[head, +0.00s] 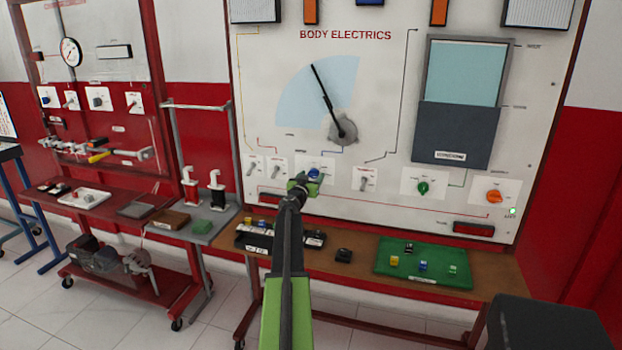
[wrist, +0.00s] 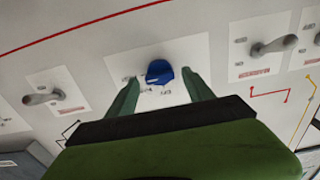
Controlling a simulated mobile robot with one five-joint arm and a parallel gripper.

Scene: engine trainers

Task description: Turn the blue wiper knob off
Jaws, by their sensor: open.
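The blue wiper knob (wrist: 159,72) sits on a white label plate on the panel. In the wrist view it lies between and just beyond the fingertips of my gripper (wrist: 158,82). The two fingers are apart, one on each side of the knob; I cannot tell whether either touches it. In the head view the blue knob (head: 315,174) shows just above my gripper (head: 304,184), which partly covers its plate. The wiper arm (head: 324,90) on the panel leans up and left over a pale blue fan shape. The plate's small markings are too blurred to read.
Grey toggle switches (head: 363,184) flank the knob on both sides. A green knob (head: 423,187) and an orange knob (head: 494,196) are farther right. Below, the bench (head: 350,279) holds a black tray (head: 262,246) and a green mat (head: 400,276) with small blocks.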

